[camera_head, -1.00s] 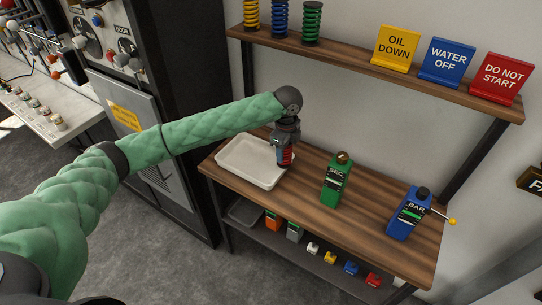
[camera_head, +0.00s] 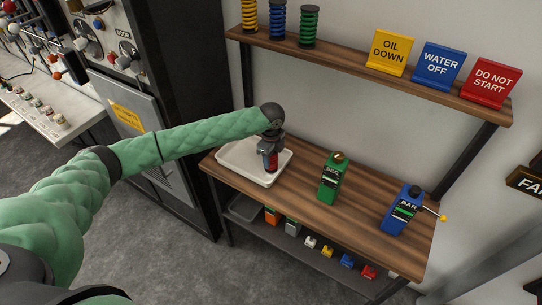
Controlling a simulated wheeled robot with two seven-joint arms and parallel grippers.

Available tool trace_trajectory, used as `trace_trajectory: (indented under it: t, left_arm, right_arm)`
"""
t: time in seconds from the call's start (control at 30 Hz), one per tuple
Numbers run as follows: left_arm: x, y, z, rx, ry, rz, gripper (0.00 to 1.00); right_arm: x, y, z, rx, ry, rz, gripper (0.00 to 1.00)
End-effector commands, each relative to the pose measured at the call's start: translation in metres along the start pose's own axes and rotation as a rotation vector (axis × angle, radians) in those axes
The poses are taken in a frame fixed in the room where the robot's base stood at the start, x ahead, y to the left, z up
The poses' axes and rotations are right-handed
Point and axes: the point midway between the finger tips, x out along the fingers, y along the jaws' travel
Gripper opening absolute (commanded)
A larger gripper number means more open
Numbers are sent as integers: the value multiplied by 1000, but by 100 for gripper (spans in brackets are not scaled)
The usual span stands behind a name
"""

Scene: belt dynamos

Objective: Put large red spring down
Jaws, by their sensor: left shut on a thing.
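The large red spring (camera_head: 270,163) is in my left gripper (camera_head: 270,155), mostly hidden by the fingers. The gripper points down and is shut on the spring. Spring and gripper are over the right part of the white tray (camera_head: 228,165) on the wooden table. I cannot tell whether the spring's lower end touches the tray. My right gripper is not in view.
A green SEC device (camera_head: 332,180) and a blue BAR device (camera_head: 402,212) with a yellow-knobbed lever stand to the right on the table (camera_head: 365,190). The upper shelf (camera_head: 350,68) holds several springs and signs. Control cabinets stand at the left.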

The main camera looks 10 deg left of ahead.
Motion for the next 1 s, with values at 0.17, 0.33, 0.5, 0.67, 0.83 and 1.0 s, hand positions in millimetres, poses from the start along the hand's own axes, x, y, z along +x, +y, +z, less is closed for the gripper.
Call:
trace_trajectory:
  t: [0.17,0.33,0.5,0.67,0.83,1.0]
  left_arm:
    - [0,0,0,0,0,-1,13]
    - [2,0,0,0,0,0,55]
    - [2,0,0,0,0,0,67]
    - [2,0,0,0,0,0,67]
    - [-6,-1,0,0,0,-2,67]
    - [-32,-1,1,-1,-1,-3,67]
  right_arm:
    - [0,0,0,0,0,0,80]
    - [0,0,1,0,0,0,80]
    - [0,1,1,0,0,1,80]
    - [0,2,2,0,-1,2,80]
    - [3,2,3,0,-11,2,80]
    - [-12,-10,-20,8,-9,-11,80]
